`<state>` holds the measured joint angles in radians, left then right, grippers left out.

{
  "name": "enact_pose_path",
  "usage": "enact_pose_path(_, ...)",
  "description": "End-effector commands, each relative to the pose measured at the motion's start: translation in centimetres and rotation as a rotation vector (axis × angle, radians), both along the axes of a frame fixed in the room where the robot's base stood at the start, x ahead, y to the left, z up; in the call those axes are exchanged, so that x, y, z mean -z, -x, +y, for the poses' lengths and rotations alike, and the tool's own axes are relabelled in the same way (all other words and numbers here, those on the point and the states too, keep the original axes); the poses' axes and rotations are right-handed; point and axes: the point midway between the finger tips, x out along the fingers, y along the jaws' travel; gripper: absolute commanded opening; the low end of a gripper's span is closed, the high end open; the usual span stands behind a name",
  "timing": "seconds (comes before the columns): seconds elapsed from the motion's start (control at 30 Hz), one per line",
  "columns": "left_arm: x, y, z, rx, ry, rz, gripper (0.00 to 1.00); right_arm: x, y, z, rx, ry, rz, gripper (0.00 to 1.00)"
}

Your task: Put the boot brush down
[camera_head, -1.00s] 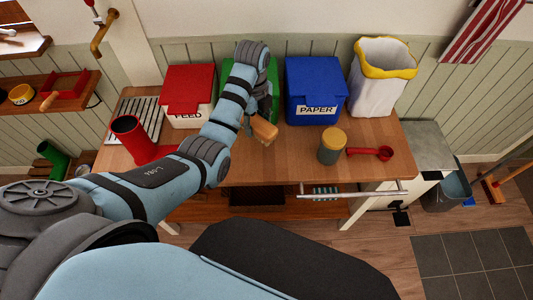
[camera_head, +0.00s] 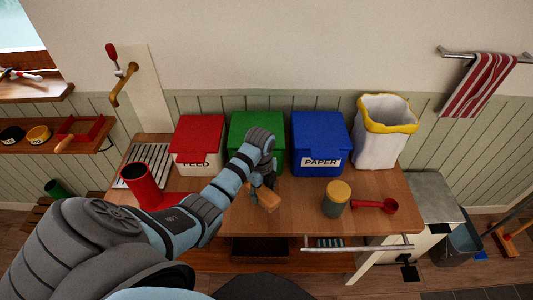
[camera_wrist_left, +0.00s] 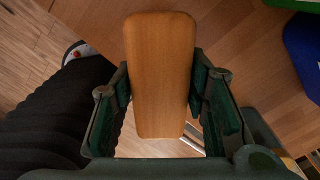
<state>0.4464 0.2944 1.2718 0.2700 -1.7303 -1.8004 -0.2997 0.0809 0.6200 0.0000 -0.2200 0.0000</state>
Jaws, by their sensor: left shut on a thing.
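The boot brush (camera_head: 267,199) shows as a tan wooden block over the wooden island top, in front of the green bin. My left gripper (camera_head: 258,187) is shut on it. In the left wrist view the brush's long wooden back (camera_wrist_left: 160,75) lies between the two fingers of the gripper (camera_wrist_left: 160,100). Its bristles are hidden. I cannot tell whether the brush touches the worktop (camera_head: 300,215) or hangs just above it. My right gripper is not in view.
Red feed (camera_head: 196,135), green (camera_head: 235,125) and blue paper bins (camera_head: 318,135) line the back, with a white bin (camera_head: 380,145) at right. A yellow-lidded canister (camera_head: 336,200) and red scoop (camera_head: 375,206) are right of the brush; a red boot-like tube (camera_head: 142,185) is left. Worktop between is free.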

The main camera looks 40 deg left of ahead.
Motion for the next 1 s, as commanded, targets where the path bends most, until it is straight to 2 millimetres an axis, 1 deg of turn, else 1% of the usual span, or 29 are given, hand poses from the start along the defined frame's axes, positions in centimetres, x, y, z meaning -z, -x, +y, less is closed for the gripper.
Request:
enact_pose_path(0.1, 2.1, 0.5, 0.5, -0.012, 0.000, 0.004, 0.19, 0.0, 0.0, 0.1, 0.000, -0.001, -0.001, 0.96)
enact_pose_path(0.17, 3.4, 0.5, 0.6, -0.014, 0.000, 0.001, 0.19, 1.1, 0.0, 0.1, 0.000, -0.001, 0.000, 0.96)
enact_pose_path(0.27, 4.6, 0.5, 0.6, -0.015, 0.000, 0.001, 0.19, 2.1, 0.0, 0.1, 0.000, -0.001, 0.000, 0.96)
enact_pose_path(0.37, 6.6, 0.5, 0.6, -0.014, 0.000, 0.000, 0.19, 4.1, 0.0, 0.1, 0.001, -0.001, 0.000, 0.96)
enact_pose_path(0.4, 7.4, 0.4, 0.5, -0.012, 0.000, 0.000, 0.19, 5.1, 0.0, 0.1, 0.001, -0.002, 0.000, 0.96)
enact_pose_path(0.47, 8.4, 0.3, 0.4, -0.010, -0.001, 0.000, 0.19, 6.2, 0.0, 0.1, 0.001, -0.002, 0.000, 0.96)
enact_pose_path(0.53, 8.6, 0.3, 0.4, -0.009, -0.001, 0.000, 0.19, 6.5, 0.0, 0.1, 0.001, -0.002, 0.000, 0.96)
enact_pose_path(0.6, 8.2, 0.3, 0.3, -0.008, -0.001, 0.000, 0.11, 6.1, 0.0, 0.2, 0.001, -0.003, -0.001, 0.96)
enact_pose_path(0.73, 7.9, 0.2, 0.3, -0.007, -0.001, 0.000, 0.11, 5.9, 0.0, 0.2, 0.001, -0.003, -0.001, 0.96)
enact_pose_path(0.9, 8.4, 0.3, 0.3, -0.007, -0.001, 0.001, 0.11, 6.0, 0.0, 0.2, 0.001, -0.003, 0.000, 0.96)
enact_pose_path(0.93, 8.3, 0.2, 0.3, -0.007, -0.001, 0.001, 0.46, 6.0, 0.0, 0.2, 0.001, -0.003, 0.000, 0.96)
enact_pose_path(1.0, 8.3, 0.2, 0.3, -0.007, -0.001, 0.001, 0.57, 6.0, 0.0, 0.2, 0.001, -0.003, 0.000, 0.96)
